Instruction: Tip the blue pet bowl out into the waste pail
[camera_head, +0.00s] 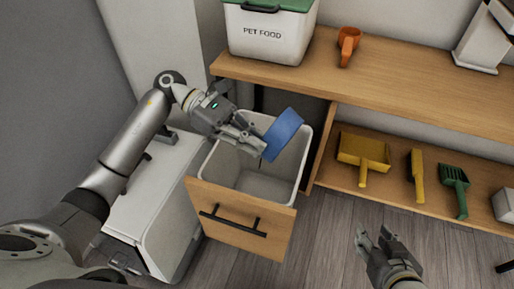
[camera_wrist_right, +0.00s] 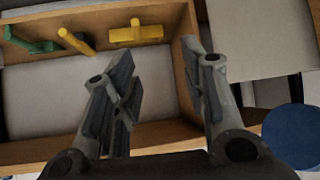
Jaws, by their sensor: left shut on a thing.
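The blue pet bowl (camera_head: 283,133) is held on its side above the back right part of the waste pail. My left gripper (camera_head: 262,143) is shut on the bowl's edge. The bowl's inside is turned from view, so I cannot tell what it holds. The white waste pail (camera_head: 240,167) sits in a pulled-out drawer with a wooden front (camera_head: 241,220); the visible part of its floor looks bare. My right gripper (camera_head: 374,243) is open and empty over the floor, right of the drawer. In the right wrist view its fingers (camera_wrist_right: 165,95) stand apart, and a blue round shape (camera_wrist_right: 290,135) shows at the right edge.
A pet food bin (camera_head: 266,35) and an orange scoop (camera_head: 348,45) stand on the wooden counter (camera_head: 400,85). The shelf below holds a yellow dustpan (camera_head: 363,153), a yellow brush (camera_head: 416,172) and a green slotted scoop (camera_head: 455,187). The floor right of the drawer is clear.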

